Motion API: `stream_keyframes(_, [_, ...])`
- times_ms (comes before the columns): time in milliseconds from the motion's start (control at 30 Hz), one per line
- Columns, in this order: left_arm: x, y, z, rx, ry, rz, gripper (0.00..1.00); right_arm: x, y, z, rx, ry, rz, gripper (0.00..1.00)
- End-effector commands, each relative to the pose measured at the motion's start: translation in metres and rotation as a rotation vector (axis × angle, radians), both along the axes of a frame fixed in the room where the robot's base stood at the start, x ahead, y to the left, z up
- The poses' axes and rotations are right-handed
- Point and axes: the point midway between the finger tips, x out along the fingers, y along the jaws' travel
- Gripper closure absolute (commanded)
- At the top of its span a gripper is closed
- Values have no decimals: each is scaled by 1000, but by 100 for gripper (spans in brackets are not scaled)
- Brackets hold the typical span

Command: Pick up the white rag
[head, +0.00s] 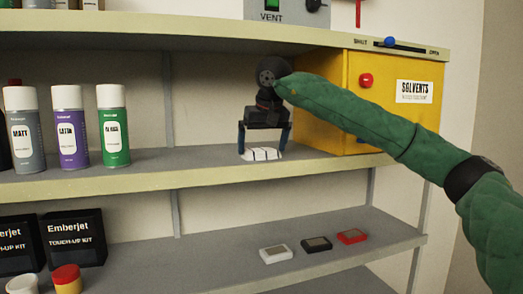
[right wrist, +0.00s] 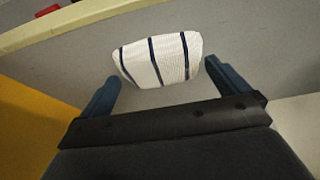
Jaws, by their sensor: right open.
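The white rag (head: 262,154) has dark stripes and lies on the middle shelf, left of the yellow cabinet. My right gripper (head: 264,138) is directly above it, pointing down, with its two fingers apart on either side of the rag. In the right wrist view the rag (right wrist: 158,60) lies just beyond and between the open fingertips (right wrist: 165,88). I cannot tell whether the fingers touch it. My left gripper is not in view.
The yellow solvents cabinet (head: 340,130) stands close on the right. Spray cans (head: 68,125) stand on the left of the middle shelf (head: 205,163). An upper shelf (head: 200,40) is overhead. Small white, black and red boxes (head: 316,244) lie on the lower shelf.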

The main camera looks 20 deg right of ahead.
Motion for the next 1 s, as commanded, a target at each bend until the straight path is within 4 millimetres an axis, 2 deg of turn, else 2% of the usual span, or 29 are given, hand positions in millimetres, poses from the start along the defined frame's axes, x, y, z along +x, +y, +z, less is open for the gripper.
stream_keyframes(367, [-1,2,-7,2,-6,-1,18,3,0,-8,0,-1,0,0])
stream_keyframes(500, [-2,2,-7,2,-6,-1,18,3,0,-7,0,-1,0,26])
stream_keyframes(533, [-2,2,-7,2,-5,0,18,3,0,-7,0,-1,0,28])
stream_keyframes(933, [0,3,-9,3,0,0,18,3,0,-4,0,-2,0,28])
stream_keyframes(1000, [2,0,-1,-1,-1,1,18,3,1,0,1,-2,-1,28])
